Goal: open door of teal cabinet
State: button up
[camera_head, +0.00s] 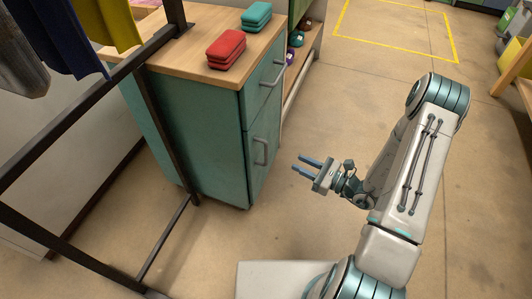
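The teal cabinet (205,135) stands left of centre, with a wooden top. Its front faces right, with a drawer above and a door (263,145) below. The door looks shut and has a grey vertical bar handle (260,151). The drawer has a grey handle (273,76). My gripper (303,165) is to the right of the door handle, apart from it, pointing left toward the cabinet. Its two fingers are spread with a gap between them, and nothing shows in the gap.
A red case (227,49) and a teal case (256,17) lie on the cabinet top. A dark metal rack (152,110) with hanging cloths stands at the left, near the cabinet. A shelf (303,55) stands behind the cabinet. The floor (330,115) right of the cabinet is clear.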

jog(key=b+x, duration=0.3)
jog(key=x, duration=1)
jog(key=shift+w+a, duration=0.25)
jog(key=shift+a, duration=0.05)
grip_shut()
